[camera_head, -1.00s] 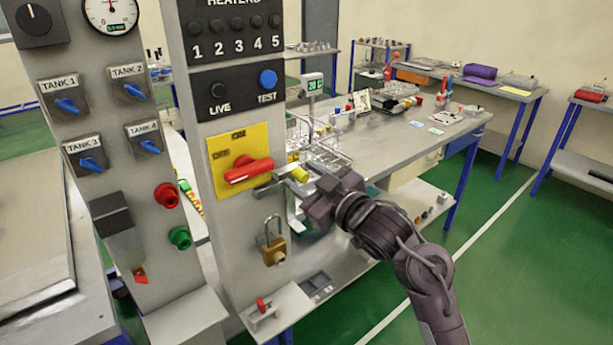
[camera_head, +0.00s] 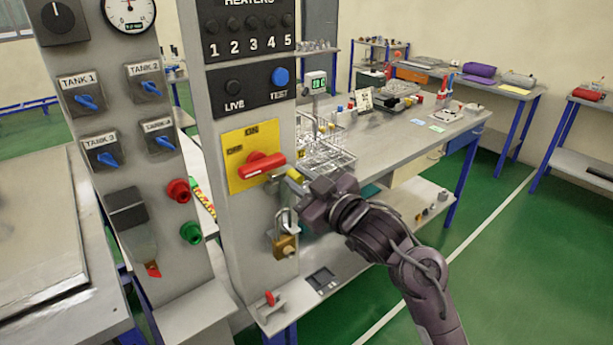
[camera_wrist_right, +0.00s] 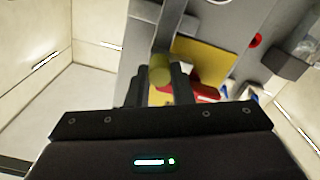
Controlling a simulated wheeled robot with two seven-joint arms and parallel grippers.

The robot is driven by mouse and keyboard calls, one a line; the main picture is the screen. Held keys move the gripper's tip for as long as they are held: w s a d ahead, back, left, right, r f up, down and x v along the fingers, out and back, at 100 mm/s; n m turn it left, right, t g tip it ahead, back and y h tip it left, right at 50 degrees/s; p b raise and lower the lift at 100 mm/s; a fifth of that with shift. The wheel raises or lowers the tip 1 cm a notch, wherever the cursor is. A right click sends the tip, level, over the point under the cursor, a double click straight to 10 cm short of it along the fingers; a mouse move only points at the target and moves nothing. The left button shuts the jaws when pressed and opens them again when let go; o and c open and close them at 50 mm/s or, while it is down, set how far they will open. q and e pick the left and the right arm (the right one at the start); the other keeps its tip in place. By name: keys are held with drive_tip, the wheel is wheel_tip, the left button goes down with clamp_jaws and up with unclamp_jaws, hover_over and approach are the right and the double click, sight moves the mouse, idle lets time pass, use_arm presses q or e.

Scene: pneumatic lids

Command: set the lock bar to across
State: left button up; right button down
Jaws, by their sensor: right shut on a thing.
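The lock bar, a short grey bar (camera_head: 274,176) with a yellow knob (camera_head: 293,173), sits at the right edge of the panel, beside the red rotary handle (camera_head: 262,166) on its yellow ON/OFF plate (camera_head: 240,143). My right gripper (camera_head: 296,185) is at the bar, its fingers partly hidden. In the right wrist view the yellow knob (camera_wrist_right: 159,70) lies between the two fingers (camera_wrist_right: 158,88), which are shut on it. The bar's exact angle is hard to tell because the gripper covers part of it. My left gripper is not in view.
A brass padlock (camera_head: 285,245) hangs just below the bar. The heater panel (camera_head: 247,92) is above it, and tank knobs (camera_head: 86,102) are on the left panel. A workbench (camera_head: 440,122) with wire baskets (camera_head: 325,150) stands behind. Green floor is clear at right.

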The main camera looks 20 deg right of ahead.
drive_tip(key=shift+s+a, duration=0.2)
drive_tip(key=shift+a, duration=0.3)
drive_tip(key=shift+s+a, duration=0.2)
drive_tip(key=shift+a, duration=0.3)
drive_tip(key=shift+d, duration=0.1)
drive_tip(key=shift+w+d+f, duration=0.1)
drive_tip(key=shift+w+d, duration=0.05)
drive_tip(key=shift+d, duration=0.1)
drive_tip(key=c, duration=1.3)
unclamp_jaws()
drive_tip(key=shift+a, duration=0.15)
use_arm(q)
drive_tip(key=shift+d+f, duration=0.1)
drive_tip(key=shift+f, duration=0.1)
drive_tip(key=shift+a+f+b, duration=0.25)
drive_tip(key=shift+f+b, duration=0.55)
drive_tip(key=shift+b, duration=0.1)
use_arm(e)
drive_tip(key=v, duration=0.8)
